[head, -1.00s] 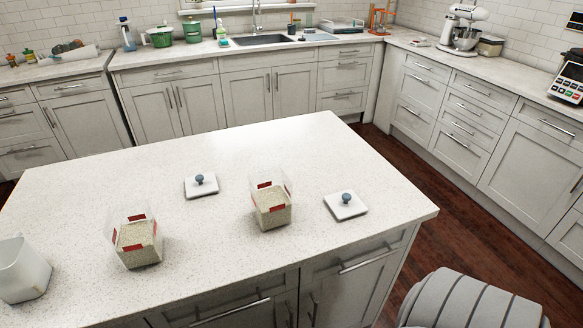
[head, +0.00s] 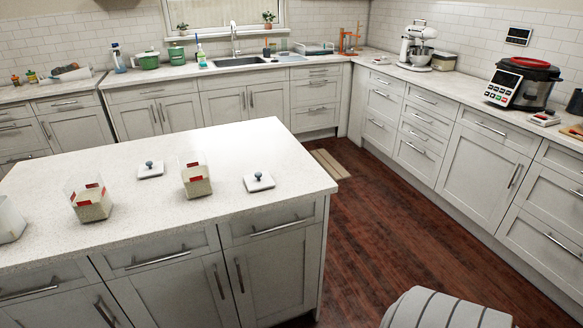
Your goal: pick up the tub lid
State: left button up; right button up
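One lid (head: 151,170) is by the left tub (head: 91,203), and the other lid (head: 258,182) is right of the second tub (head: 196,179), close to the island's right edge. Both tubs are clear, open-topped, partly filled with pale grains and marked with red strips. Neither of my grippers is in view.
The island (head: 280,158) has bare top behind the lids. A white container (head: 10,220) stands at its left end. A grey striped rounded object (head: 450,308) is at the bottom right. Open wooden floor (head: 375,225) lies between island and right-hand counters.

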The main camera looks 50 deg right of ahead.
aim_at(257, 181)
jog(key=u, duration=0.1)
jog(key=k, duration=0.1)
jog(key=z, duration=1.6)
